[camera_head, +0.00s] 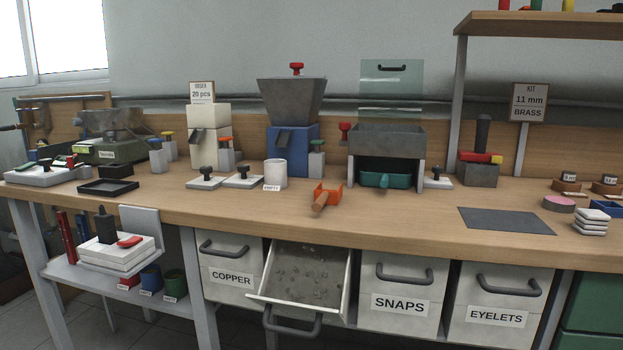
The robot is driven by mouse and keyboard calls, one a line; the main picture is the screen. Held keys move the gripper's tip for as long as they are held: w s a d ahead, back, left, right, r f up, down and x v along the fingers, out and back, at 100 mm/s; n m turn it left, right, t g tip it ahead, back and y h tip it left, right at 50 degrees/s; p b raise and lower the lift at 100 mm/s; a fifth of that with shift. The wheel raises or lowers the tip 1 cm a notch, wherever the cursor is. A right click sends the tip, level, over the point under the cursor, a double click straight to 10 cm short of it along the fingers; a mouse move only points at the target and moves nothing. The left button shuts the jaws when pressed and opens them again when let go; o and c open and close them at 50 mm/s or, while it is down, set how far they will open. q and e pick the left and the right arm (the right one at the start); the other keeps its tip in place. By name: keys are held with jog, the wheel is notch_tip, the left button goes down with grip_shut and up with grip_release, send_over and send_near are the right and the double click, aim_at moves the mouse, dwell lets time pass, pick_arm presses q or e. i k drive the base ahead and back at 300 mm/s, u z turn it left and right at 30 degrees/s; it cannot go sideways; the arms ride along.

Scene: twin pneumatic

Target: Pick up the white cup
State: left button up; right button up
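The white cup (275,173) stands upright on the wooden workbench, left of the middle. It is a plain white cylinder. A small label reading "EMPTY" (272,187) is at its lower left. Its inside is hard to make out from this angle. Neither of my grippers shows in the head view.
White plates with black knobs (243,177) lie left of the cup. A blue-based hopper machine (292,140) stands behind it. An orange scoop (326,196) lies to its right. An open drawer (300,277) juts out below the bench (400,217). The bench front before the cup is clear.

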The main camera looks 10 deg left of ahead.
aim_at(275, 170)
jog(key=u, duration=1.7)
jog(key=i, duration=0.1)
jog(key=z, duration=2.95)
jog(key=k, duration=1.1)
jog(key=u, duration=0.55)
jog(key=i, duration=1)
jog(key=u, duration=0.1)
